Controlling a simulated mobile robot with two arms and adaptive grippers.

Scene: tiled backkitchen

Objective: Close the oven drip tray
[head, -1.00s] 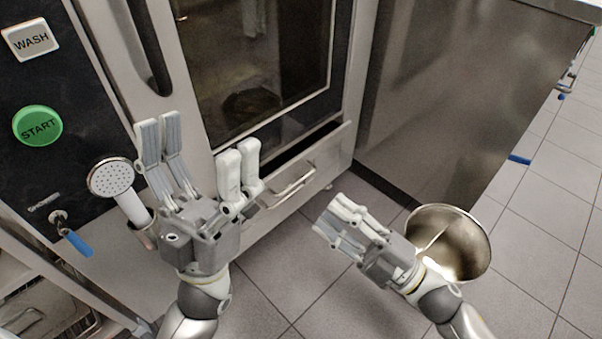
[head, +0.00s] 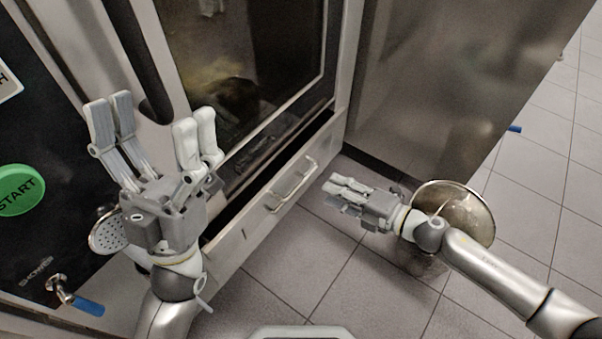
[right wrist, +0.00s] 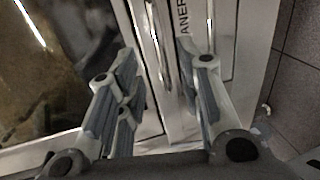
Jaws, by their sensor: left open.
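The oven drip tray (head: 250,224) is a long metal drawer front with a bar handle (head: 292,186), below the oven's glass door. It stands pulled out, with a dark gap between it and the oven. My right gripper (head: 343,187) is just right of the handle, apart from it in the head view. The right wrist view shows its two finger sets (right wrist: 160,85) spread, with a metal bar and a panel lettered "ANER" beyond them and nothing gripped. My left gripper (head: 152,115) is open and empty, raised in front of the oven door's left edge.
A shower head (head: 106,232) and a blue-handled tap (head: 82,302) are at the left, below a green START button (head: 20,190). A steel cabinet (head: 440,80) stands at right.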

